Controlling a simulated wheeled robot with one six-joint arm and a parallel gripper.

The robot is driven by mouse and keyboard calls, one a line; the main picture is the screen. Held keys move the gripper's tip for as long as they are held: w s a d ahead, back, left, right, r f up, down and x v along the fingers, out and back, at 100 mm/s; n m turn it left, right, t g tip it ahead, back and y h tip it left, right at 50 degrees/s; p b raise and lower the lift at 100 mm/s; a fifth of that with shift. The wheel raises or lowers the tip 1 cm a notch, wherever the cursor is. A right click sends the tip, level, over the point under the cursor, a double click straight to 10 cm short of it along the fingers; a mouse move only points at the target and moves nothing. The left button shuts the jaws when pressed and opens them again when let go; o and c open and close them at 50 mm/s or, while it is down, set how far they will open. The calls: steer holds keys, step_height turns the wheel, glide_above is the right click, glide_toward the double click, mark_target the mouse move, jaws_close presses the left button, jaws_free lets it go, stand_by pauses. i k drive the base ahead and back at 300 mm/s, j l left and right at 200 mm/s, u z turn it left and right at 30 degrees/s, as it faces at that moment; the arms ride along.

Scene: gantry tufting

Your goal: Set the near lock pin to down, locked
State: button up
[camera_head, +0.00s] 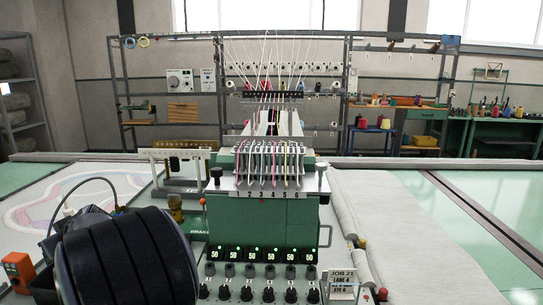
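A green tufting head (262,222) stands in the middle with a row of numbered needle threads on its white front plate. A black-knobbed pin (216,173) stands upright at the plate's left end. My gripper's fingers do not show.
Lit displays reading 50 (265,255) and several black knobs (268,294) line the head's lower front. A job card (341,285) stands to their right. An orange box (18,267) is at lower left. Pale cloth (400,235) covers the right side. Racks stand behind.

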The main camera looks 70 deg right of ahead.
mark_target(321, 167)
steer(key=j+z, duration=0.15)
steer(key=z, duration=0.25)
steer(key=j+z, duration=0.15)
steer(key=z, duration=0.25)
steer(key=j+z, duration=0.15)
steer(key=z, duration=0.3)
steer(key=k+j+z, duration=0.1)
steer(key=z, duration=0.3)
steer(key=k+j+z, duration=0.1)
steer(key=z, duration=0.3)
steer(key=i+l+z, duration=0.15)
steer(key=z, duration=0.15)
steer(key=i+l+z, duration=0.1)
steer(key=i+z, duration=0.2)
